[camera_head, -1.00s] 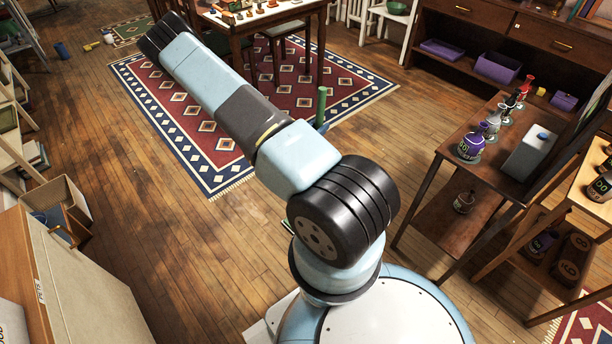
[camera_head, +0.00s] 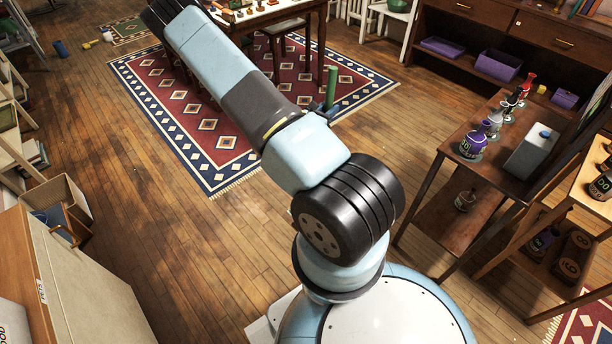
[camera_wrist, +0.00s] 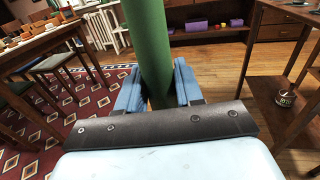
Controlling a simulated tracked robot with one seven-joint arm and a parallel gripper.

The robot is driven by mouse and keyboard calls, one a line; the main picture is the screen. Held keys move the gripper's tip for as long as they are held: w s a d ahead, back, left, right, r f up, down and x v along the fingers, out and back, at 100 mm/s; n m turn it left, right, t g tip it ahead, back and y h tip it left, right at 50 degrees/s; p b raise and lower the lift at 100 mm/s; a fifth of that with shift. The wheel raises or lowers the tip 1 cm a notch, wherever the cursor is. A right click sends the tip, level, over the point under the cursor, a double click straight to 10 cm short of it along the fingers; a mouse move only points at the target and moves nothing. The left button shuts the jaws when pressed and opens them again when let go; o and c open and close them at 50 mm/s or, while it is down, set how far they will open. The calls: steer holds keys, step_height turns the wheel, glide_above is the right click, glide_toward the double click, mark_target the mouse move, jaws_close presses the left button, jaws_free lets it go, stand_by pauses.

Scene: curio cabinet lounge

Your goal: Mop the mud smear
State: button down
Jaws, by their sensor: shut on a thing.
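A green handle (camera_head: 331,85) stands nearly upright beyond my arm in the head view; it also fills the upper middle of the wrist view (camera_wrist: 149,45). My gripper (camera_wrist: 158,88) is shut on it, with a blue finger on each side of the green shaft. In the head view my arm hides most of the gripper. The handle's lower end and any mop head are hidden. I cannot make out a clear mud smear; the wooden floor (camera_head: 200,265) shows uneven dark and worn patches.
A patterned red and blue rug (camera_head: 200,145) lies beyond the arm, under a table (camera_head: 240,23) with small items. A dark shelf table (camera_head: 455,215) with bottles stands at the right. A pale cabinet (camera_head: 95,290) is at the left front. Floor between them is clear.

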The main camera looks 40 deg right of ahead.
steer(key=shift+r, duration=1)
